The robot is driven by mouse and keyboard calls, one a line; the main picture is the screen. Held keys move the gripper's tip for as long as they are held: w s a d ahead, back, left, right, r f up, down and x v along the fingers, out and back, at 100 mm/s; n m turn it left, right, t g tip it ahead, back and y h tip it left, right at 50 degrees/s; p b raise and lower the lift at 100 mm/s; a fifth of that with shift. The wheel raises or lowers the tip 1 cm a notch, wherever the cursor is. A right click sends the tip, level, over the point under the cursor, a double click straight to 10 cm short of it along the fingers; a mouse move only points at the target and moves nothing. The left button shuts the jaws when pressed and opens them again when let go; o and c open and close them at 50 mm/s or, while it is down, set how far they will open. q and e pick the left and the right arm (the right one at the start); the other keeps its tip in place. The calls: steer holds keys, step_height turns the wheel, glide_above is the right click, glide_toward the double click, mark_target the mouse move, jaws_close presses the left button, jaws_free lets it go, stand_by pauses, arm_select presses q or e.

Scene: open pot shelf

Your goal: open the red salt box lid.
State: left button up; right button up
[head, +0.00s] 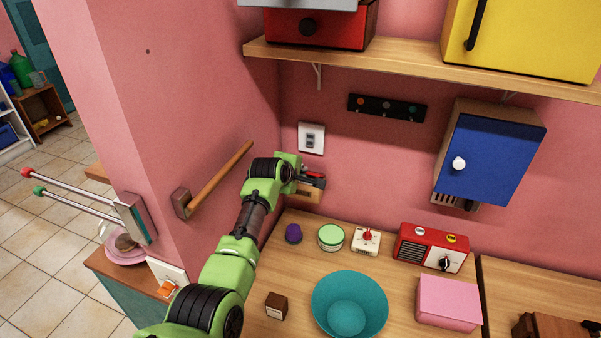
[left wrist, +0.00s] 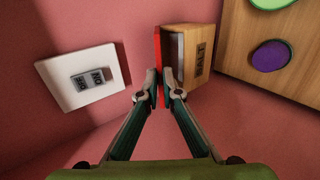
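The salt box is a small wooden box (head: 308,194) on the pink wall, above the counter's back left corner. In the left wrist view the box (left wrist: 201,55) carries a dark SALT label, and its red lid (left wrist: 157,48) shows as a thin strip edge-on. A pale wedge shows between lid and box, so the lid looks partly raised. In the head view the red lid (head: 314,174) is partly hidden by my gripper. My left gripper (left wrist: 159,82) has its fingertips close together, one on each side of the lid's edge, and seems shut on it. My right gripper is not in view.
A white switch plate (head: 311,138) is on the wall just above the box. A wooden rail (head: 220,180) projects left of my arm. Below are a purple-topped item (head: 293,233), a green-lidded tin (head: 331,237), a timer (head: 366,241) and a teal bowl (head: 349,305).

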arm_select(q)
steer(key=o, duration=0.4)
steer(key=shift+c, duration=0.2)
steer(key=shift+r, duration=0.1)
step_height(320, 180, up, 10)
stand_by(0.3)
